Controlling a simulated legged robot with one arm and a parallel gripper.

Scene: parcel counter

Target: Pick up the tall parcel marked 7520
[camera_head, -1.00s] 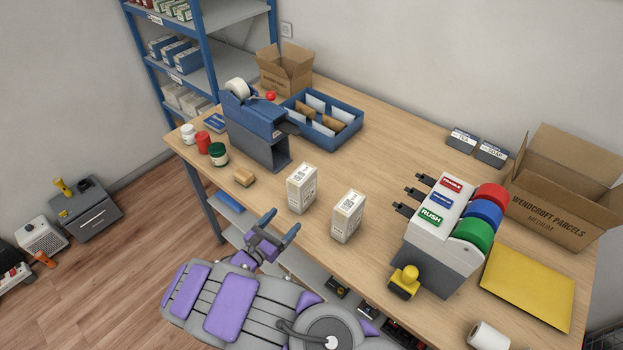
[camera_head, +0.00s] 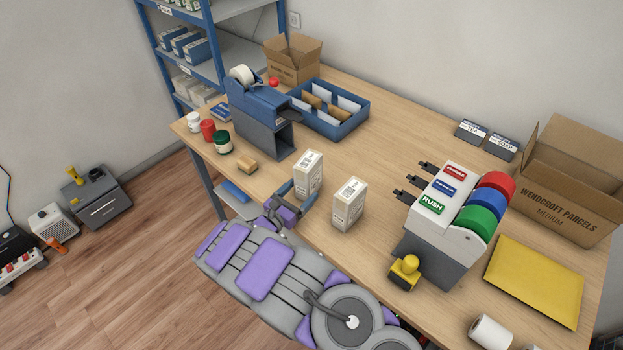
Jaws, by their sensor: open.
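Two tall white parcels stand upright on the wooden counter (camera_head: 385,134). The left parcel (camera_head: 309,174) and the right parcel (camera_head: 348,204) look alike, with small printed labels too small to read, so I cannot tell which is marked 7520. My gripper (camera_head: 299,194) is open at the counter's front edge. Its fingers reach toward the left parcel, one at its left side and one near its lower front. I cannot tell whether they touch it. The right parcel stands apart, to the right of the gripper.
A tan block (camera_head: 247,165) and a grey-blue tape dispenser (camera_head: 262,112) stand left of the parcels. A label dispenser (camera_head: 440,215) and yellow-handled stamp (camera_head: 406,271) stand to the right.

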